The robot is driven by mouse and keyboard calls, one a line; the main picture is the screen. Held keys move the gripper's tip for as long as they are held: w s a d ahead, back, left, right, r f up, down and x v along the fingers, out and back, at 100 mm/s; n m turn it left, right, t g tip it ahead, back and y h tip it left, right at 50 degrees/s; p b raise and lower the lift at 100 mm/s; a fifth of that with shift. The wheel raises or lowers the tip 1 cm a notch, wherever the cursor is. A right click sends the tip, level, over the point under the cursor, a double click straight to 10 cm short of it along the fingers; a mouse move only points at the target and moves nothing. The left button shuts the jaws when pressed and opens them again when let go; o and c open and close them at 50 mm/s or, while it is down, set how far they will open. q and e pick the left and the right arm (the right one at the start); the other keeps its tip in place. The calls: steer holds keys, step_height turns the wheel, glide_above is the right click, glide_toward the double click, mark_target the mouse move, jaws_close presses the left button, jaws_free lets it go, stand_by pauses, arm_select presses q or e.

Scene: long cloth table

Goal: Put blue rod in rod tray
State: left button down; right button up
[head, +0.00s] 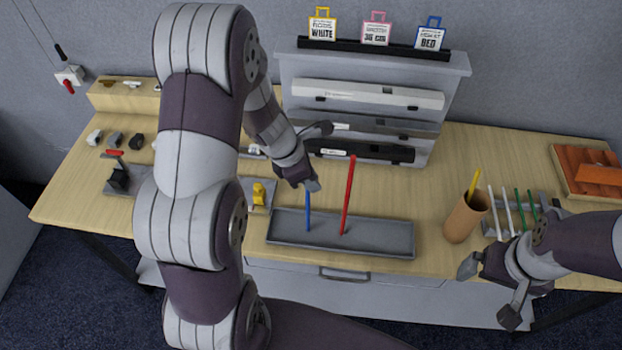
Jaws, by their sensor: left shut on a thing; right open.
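The blue rod (308,212) stands upright, its lower end over or in the long grey tray (380,236). My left gripper (306,186) is shut on the top of the blue rod, above the tray. A red rod (348,195) stands nearly upright in the same tray, just right of the blue rod. Whether the blue rod touches the tray floor I cannot tell. My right gripper (487,290) is open and empty near the table's front edge at the right.
A brown cup (464,218) holds a yellow rod (474,184). Right of it a rack carries white rods (506,208) and green rods (520,205). A grey stand (440,75) with long boxes is behind the tray. An orange-brown box (585,170) lies far right.

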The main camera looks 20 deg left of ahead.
arm_select(q)
steer(key=shift+s, duration=0.2)
steer(key=c, duration=1.1)
jaws_free()
steer(key=shift+w+f, duration=0.2)
steer(key=shift+r, duration=0.1)
